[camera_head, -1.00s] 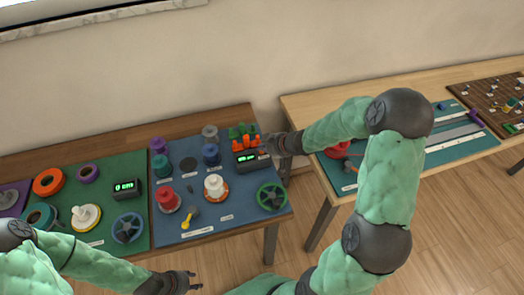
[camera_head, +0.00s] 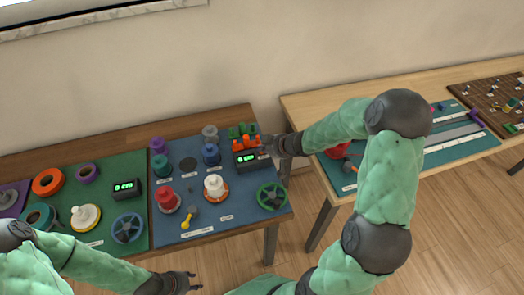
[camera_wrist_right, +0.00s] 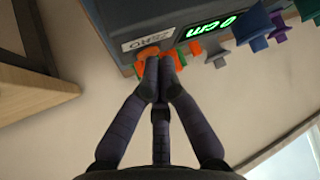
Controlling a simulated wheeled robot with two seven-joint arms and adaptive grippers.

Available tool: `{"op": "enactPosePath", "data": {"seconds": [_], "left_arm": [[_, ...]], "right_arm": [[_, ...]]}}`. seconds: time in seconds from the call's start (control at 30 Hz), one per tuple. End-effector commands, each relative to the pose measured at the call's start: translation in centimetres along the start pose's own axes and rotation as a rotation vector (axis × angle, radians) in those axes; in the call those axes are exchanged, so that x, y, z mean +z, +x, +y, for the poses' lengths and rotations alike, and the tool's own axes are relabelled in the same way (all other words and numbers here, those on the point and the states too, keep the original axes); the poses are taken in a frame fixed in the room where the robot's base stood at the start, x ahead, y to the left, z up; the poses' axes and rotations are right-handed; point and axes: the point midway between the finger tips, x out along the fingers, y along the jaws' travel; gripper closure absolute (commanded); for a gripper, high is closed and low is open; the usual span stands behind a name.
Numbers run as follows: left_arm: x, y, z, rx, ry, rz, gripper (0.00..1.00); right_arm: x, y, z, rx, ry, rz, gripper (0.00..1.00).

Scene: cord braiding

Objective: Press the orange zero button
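The dark counter box (camera_head: 252,160) with a green lit display stands at the right back of the blue mat. In the right wrist view, the box (camera_wrist_right: 112,22) shows a readout of 0 cm and a white label that seems to read ZERO. The orange zero button (camera_wrist_right: 146,53) sticks out beside that label. My right gripper (camera_wrist_right: 161,62) is shut and empty, its fingertips at the button and partly covering it; I cannot tell whether they press it. In the head view, my right gripper (camera_head: 269,146) is at the box's right side. My left gripper (camera_head: 197,280) is open and empty, in front of the table.
Orange and green pegs (camera_head: 244,142) stand behind the box. Several spools, a green wheel (camera_head: 271,196) and a yellow-handled tool (camera_head: 187,221) are on the blue mat (camera_head: 240,210). A second table (camera_head: 310,107) stands to the right across a gap.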

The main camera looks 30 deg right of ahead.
Motion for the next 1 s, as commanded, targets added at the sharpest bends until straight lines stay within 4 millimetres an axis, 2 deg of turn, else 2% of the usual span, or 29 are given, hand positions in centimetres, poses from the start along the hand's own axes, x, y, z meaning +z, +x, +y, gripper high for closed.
{"op": "enactPosePath", "data": {"seconds": [0.5,0.87,1.0], "left_arm": [[0.1,-1.9,0.7,0.0,0.0,0.0,0.6],[0.1,-1.9,0.7,0.0,0.0,0.0,0.6],[0.1,-2.5,0.9,0.0,0.0,0.0,0.6]], "right_arm": [[-1.1,-1.1,-0.1,-0.001,0.0,-0.002,1.0],[-1.1,-1.1,-0.1,-0.001,0.0,-0.001,1.0],[-1.4,-1.5,-0.1,-0.001,0.0,-0.001,1.0]]}}
